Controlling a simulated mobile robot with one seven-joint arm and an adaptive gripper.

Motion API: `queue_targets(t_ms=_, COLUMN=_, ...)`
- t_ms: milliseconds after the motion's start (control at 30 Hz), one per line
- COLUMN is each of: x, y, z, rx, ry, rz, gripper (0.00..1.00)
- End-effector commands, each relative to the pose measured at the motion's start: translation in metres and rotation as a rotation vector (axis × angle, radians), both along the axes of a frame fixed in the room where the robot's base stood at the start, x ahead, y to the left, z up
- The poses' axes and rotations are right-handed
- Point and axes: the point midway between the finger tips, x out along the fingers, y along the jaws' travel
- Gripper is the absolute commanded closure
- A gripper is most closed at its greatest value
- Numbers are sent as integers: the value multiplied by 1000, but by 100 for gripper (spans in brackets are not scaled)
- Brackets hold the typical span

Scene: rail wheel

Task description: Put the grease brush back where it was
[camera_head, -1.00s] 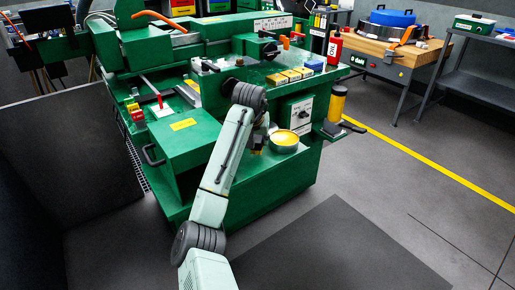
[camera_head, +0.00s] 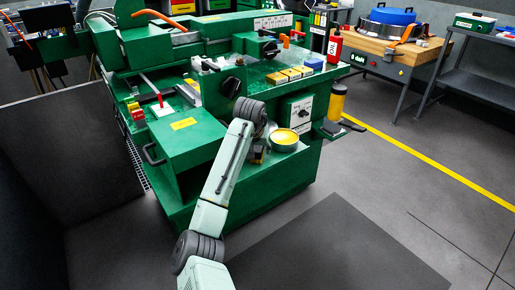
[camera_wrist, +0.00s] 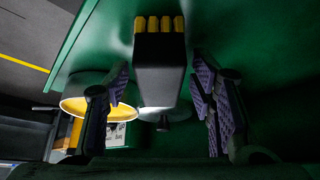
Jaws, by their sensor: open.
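My gripper (camera_wrist: 162,88) is open in the wrist view, with one dark padded finger on each side. Between the fingers, with a gap on both sides, is a dark block with a row of yellow tufts, which looks like the grease brush (camera_wrist: 160,62). I cannot tell how far it is from the finger pads in depth. A round tin with yellow contents (camera_head: 284,137) sits on the green machine's ledge; it also shows left of the fingers in the wrist view (camera_wrist: 88,106). In the head view my arm hides most of the gripper.
The green machine (camera_head: 190,148) fills the middle. A yellow-and-black cylinder (camera_head: 337,103) stands at its right end, and a red bottle (camera_head: 334,49) is behind. A wooden bench (camera_head: 385,62) is at the back right. The floor in front is clear.

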Motion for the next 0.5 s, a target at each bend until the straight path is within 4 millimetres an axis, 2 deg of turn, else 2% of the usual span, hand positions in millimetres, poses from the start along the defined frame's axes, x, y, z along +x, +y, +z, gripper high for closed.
queue_targets(t_ms=300, x=0, y=0, z=2, rx=1, ry=-1, rz=0, gripper=47)
queue_targets(t_ms=500, x=-10, y=2, z=22, rx=0, ry=-5, rz=-1, gripper=47)
